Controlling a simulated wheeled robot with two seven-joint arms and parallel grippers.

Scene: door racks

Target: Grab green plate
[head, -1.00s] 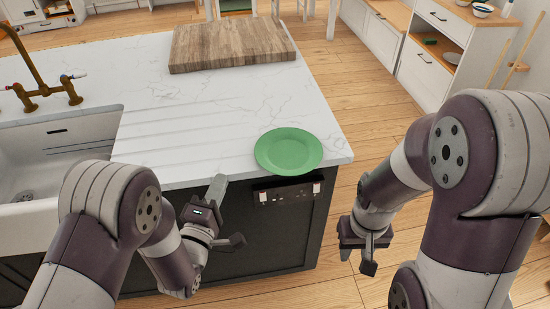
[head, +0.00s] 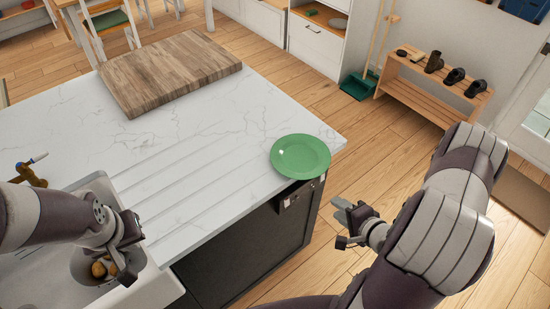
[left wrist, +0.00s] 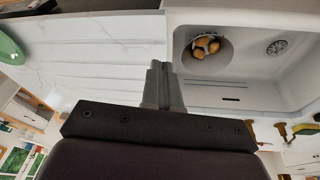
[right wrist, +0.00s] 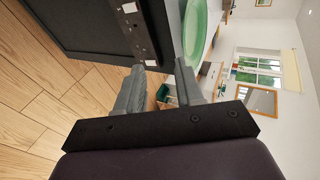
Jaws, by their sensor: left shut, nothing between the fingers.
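The green plate (head: 300,157) lies flat on the white countertop (head: 215,135), near its right corner. Its edge also shows at the left of the left wrist view (left wrist: 9,48) and at the top of the right wrist view (right wrist: 195,28). My right gripper (head: 342,213) is open and empty, beside the counter's front side, below and to the right of the plate. Its two fingers stand apart in the right wrist view (right wrist: 158,85). My left gripper (head: 124,268) is shut and empty over the sink edge, far left of the plate.
A wooden cutting board (head: 170,72) lies at the back of the counter. The white sink (left wrist: 265,75) holds a bowl (left wrist: 213,62) with several brown round items. The dark cabinet front (head: 240,255) drops below the counter edge. Open wooden floor (head: 365,150) lies to the right.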

